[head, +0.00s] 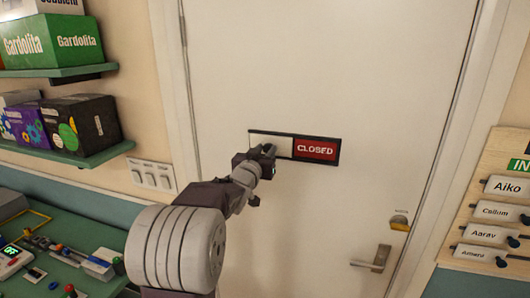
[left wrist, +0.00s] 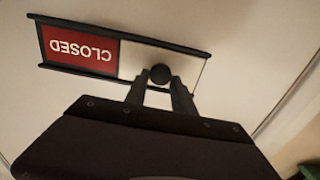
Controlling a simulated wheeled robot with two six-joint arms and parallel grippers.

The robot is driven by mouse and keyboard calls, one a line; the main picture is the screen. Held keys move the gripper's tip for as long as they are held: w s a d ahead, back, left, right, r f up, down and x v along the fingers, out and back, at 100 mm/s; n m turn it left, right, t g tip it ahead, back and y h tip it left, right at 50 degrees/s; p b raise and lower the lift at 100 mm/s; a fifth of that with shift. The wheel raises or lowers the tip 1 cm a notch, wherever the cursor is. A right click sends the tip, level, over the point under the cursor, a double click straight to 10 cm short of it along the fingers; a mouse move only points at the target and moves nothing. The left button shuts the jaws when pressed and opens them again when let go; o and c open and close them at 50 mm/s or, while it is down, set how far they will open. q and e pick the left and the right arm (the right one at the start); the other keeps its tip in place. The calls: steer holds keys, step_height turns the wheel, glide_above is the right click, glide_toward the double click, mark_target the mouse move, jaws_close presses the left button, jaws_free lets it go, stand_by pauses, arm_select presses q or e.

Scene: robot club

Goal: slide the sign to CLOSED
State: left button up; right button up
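The sign is a dark-framed strip on the white door, with a red panel reading CLOSED (head: 316,149) uncovered on its right. A pale sliding cover (head: 285,142) fills its left part. In the left wrist view the sign is upside down, with the red CLOSED panel (left wrist: 80,48) at left and a round black knob (left wrist: 160,73) on the cover beside it. My left gripper (head: 264,152) is at the cover; its fingertips (left wrist: 159,80) sit close on both sides of the knob and look shut on it. My right gripper is not in view.
The door handle (head: 374,260) and a brass lock (head: 400,221) are lower right. A name board (head: 492,210) hangs at right. Shelves with boxes (head: 80,125), light switches (head: 153,176) and a green worktable (head: 60,270) are at left. The door around the sign is clear.

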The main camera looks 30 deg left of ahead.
arm_select(q)
steer(key=o, duration=0.4)
steer(key=shift+a, duration=0.25)
steer(key=shift+w+a+f, duration=0.15)
steer(key=shift+w+a, duration=0.05)
steer(key=shift+w, duration=0.05)
steer(key=shift+s+d, duration=0.15)
steer(key=shift+s, duration=0.1)
steer(key=b+v, duration=0.2)
steer(key=v, duration=0.6)
steer(key=shift+s, duration=0.3)
steer(key=shift+w, duration=0.1)
